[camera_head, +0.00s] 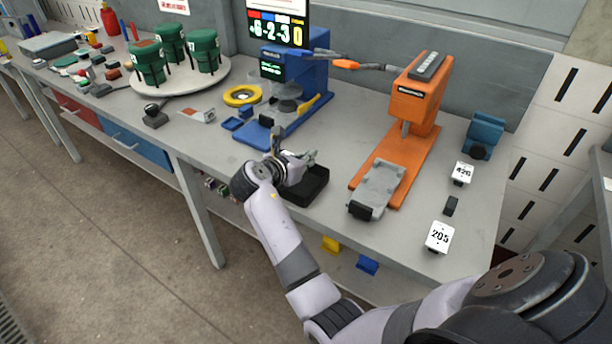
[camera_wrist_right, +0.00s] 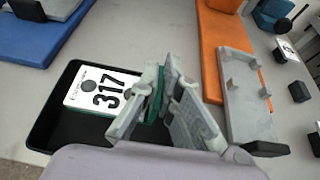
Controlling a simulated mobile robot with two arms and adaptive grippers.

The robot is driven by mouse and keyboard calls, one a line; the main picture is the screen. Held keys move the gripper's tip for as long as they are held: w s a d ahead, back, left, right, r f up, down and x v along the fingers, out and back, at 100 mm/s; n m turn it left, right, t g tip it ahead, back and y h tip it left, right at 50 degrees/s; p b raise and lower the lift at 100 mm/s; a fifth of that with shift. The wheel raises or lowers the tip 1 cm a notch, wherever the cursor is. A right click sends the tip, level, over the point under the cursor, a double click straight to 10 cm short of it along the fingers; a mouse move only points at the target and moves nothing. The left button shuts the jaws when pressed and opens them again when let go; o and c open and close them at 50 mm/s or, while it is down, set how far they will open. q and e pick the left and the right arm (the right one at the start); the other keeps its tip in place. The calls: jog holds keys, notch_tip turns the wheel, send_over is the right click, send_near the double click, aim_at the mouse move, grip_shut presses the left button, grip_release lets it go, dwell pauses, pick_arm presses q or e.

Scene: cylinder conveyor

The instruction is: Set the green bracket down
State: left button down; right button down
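My right gripper (camera_head: 292,158) is low over a black tray (camera_head: 312,190) near the bench's front edge. In the right wrist view, the gripper (camera_wrist_right: 163,75) points into the tray (camera_wrist_right: 40,135). Its fingertips are close together, with an upright strip of the green bracket (camera_wrist_right: 154,92) between them. The fingers hide how the plate joins the strip, and whether the bracket touches the tray floor. My left gripper is in neither view.
An orange press (camera_head: 415,95) with a grey fixture (camera_head: 378,185) stands right of the tray. A blue machine (camera_head: 310,80) stands behind it. White tags marked 426 (camera_head: 462,172) and 205 (camera_head: 439,236) are at right. Green containers (camera_head: 203,50) stand on a round turntable at left.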

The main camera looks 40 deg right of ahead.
notch_tip(320, 180, down, 6)
jog(key=shift+f, duration=0.1)
dwell(0.4)
jog(key=c, duration=2.3)
grip_release()
jog(key=shift+f, duration=0.15)
jog(key=o, duration=0.5)
